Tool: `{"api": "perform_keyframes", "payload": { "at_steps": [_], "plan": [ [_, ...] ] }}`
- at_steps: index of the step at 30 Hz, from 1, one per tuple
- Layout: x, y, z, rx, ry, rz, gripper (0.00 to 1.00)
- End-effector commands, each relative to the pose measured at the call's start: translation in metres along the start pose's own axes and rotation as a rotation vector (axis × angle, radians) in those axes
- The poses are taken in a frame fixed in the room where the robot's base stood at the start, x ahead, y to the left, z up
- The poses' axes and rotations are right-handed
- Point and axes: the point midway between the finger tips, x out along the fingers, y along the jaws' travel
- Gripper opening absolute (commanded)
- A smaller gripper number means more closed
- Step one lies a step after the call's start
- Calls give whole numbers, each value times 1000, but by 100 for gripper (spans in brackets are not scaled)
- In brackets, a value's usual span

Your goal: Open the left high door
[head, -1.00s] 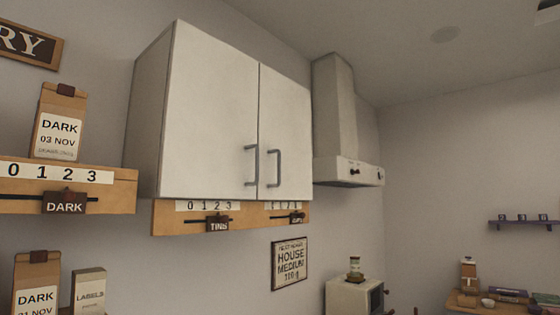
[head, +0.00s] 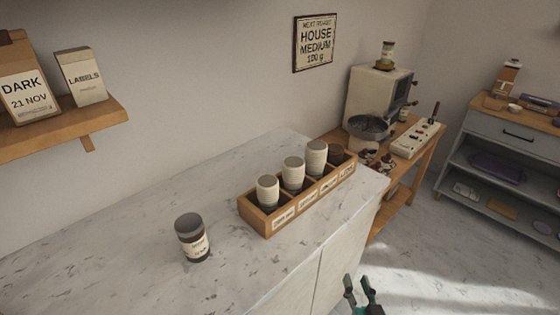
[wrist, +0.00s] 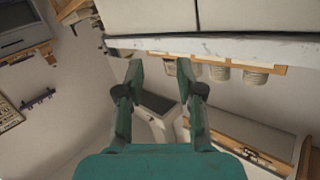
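The high cabinet with the left high door is outside the head view now, and I cannot make it out for sure in the wrist view. My gripper (head: 359,287) shows at the bottom edge of the head view, in front of the counter, over the floor. In the wrist view my gripper (wrist: 160,72) has its two fingers spread apart with nothing between them. It is open and empty, and no door handle is near the fingertips.
A marble counter (head: 120,235) runs along the wall. A shelf (head: 75,130) is at the left. Open floor (head: 450,250) lies right of the counter.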

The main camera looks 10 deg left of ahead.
Motion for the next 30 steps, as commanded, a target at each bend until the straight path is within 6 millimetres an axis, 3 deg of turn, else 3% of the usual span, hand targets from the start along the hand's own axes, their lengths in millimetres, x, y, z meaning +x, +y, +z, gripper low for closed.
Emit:
{"api": "perform_keyframes", "payload": {
  "at_steps": [1,6,15,24,30],
  "plan": [
    [20,-5,-17,2,12,-15,37],
    [75,-23,-67,11,22,-64,37],
    [151,-64,-179,14,40,-158,37],
    [195,-116,-312,-6,56,-258,37],
    [202,-154,-408,-32,67,-326,37]
  ]
}}
